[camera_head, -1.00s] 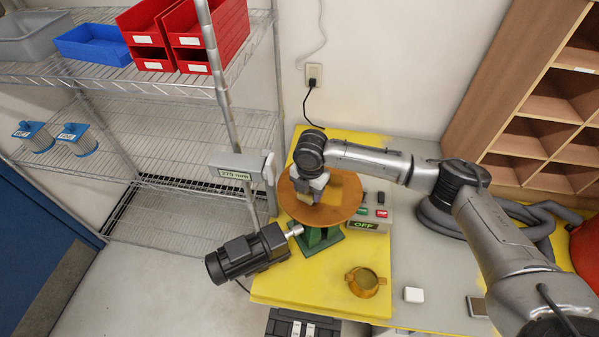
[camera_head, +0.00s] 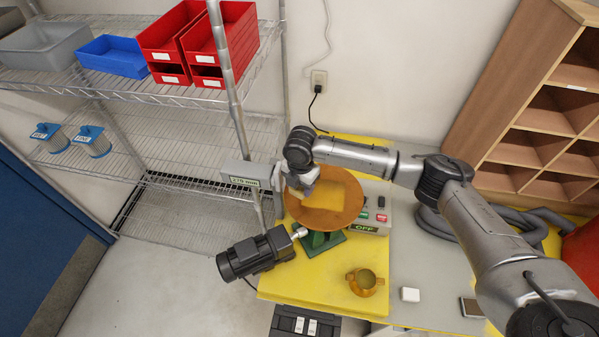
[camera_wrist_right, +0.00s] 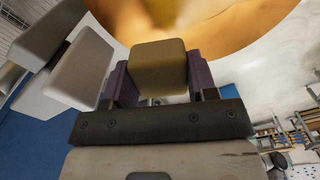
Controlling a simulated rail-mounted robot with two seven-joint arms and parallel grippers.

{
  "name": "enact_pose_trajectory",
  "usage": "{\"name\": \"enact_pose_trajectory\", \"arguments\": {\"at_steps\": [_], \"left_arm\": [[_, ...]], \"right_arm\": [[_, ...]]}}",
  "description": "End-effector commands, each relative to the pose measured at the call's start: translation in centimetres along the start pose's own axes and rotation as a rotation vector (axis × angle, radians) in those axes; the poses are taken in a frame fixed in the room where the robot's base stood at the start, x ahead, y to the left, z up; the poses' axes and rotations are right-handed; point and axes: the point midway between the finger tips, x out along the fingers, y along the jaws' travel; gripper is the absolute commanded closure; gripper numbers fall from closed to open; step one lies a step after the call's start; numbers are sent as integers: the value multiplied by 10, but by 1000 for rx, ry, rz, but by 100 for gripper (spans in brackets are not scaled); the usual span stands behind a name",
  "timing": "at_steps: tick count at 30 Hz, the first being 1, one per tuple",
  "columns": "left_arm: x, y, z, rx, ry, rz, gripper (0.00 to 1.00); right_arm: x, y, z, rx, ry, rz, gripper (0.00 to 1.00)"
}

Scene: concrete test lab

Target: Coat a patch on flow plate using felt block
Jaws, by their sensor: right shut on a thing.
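The flow plate is a round orange-brown disc (camera_head: 318,217) on a green stand above the yellow table mat. A paler yellow square patch (camera_head: 334,193) shows on its surface. My right gripper (camera_head: 300,187) is over the plate's left rim, beside the patch. In the right wrist view it is shut on the felt block (camera_wrist_right: 160,66), a tan block between purple-grey fingers. The plate (camera_wrist_right: 225,22) lies just beyond the block there; I cannot tell whether they touch. The block is hard to make out in the head view. My left gripper is not in view.
A grey box labelled 270 mm (camera_head: 240,178) is close left of my right gripper. A black motor (camera_head: 252,254) sits left of the stand. An amber pot (camera_head: 364,282) and white block (camera_head: 410,294) stand in front; a control box (camera_head: 372,218) reads OFF. Wire shelving (camera_head: 190,215) is left.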

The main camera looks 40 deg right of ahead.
Motion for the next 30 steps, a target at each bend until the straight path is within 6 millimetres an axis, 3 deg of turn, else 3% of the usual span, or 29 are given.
{"name": "enact_pose_trajectory", "arguments": {"at_steps": [1,9,30], "left_arm": [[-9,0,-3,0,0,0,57],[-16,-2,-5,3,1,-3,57],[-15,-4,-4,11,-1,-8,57]], "right_arm": [[-9,0,0,1,0,0,66],[-27,0,0,1,0,0,66],[-32,0,-4,28,0,1,66]]}}
